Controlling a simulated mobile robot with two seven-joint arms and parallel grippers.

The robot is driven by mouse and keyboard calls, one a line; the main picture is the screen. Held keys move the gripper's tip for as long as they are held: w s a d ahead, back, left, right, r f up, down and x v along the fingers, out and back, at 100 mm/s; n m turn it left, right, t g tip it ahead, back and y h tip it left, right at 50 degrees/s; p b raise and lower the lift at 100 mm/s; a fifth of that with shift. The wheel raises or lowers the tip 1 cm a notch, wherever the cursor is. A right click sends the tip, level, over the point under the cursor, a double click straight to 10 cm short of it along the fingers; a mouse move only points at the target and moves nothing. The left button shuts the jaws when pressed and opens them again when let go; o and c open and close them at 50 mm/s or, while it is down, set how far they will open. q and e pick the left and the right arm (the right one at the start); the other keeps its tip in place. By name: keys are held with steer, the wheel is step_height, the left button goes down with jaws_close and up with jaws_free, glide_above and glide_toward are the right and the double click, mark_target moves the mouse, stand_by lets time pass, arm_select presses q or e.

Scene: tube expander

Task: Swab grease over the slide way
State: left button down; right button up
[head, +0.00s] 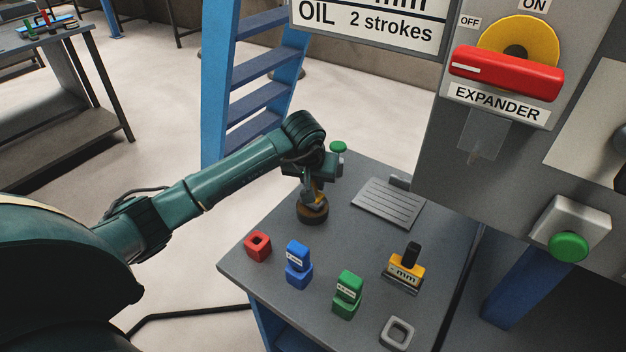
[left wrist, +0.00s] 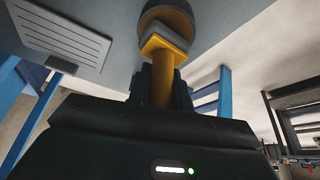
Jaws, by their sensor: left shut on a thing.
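My left gripper (head: 312,190) is above the back left part of the grey bench. It is shut on a yellow-handled tool (left wrist: 163,82), which looks like the swab. The tool points at a dark round pot (head: 313,216), also seen in the left wrist view (left wrist: 152,18). The gripper hides much of the tool in the head view, and I cannot tell whether its tip touches inside the pot. A ribbed grey plate (head: 388,204) lies on the bench right of the pot; I cannot tell whether it is the slide way. My right gripper is not in view.
A blue ladder (head: 262,75) stands behind.

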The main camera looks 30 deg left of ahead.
arm_select(q)
steer(key=shift+f+b, duration=0.45)
steer(key=shift+f, duration=0.05)
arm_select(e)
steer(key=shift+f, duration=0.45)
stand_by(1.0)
arm_select(q)
steer(key=shift+r, duration=0.1)
steer(key=shift+r+p, duration=2.25)
steer(key=shift+r, duration=1.2)
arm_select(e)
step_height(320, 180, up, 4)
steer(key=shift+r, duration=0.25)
